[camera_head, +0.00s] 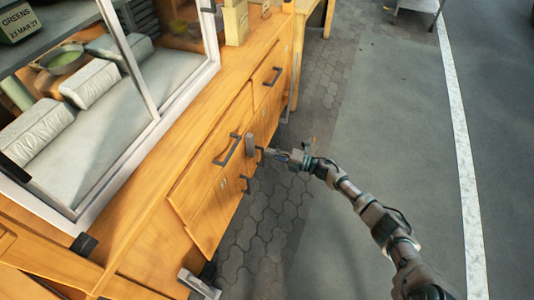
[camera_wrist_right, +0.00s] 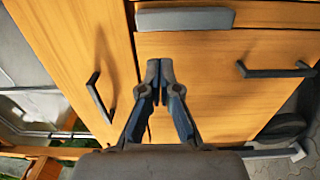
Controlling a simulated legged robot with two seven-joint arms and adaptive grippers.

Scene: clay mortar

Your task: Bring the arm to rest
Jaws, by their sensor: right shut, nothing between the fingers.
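My right arm comes in from the lower right of the head view. Its right gripper (camera_head: 272,153) is by the front of the wooden cabinet (camera_head: 215,190), close to its dark handles. In the right wrist view, the right gripper (camera_wrist_right: 160,80) has its fingertips together with nothing between them. The fingertips show just below a grey handle (camera_wrist_right: 185,18) and in front of a wooden panel; I cannot tell whether they touch it. My left gripper is not in view.
A dark bar handle (camera_wrist_right: 275,70) is at the right and another handle (camera_wrist_right: 99,97) at the left in the wrist view. A glass-fronted case (camera_head: 130,90) stands on the cabinet. The grey floor (camera_head: 375,110) to the right is clear.

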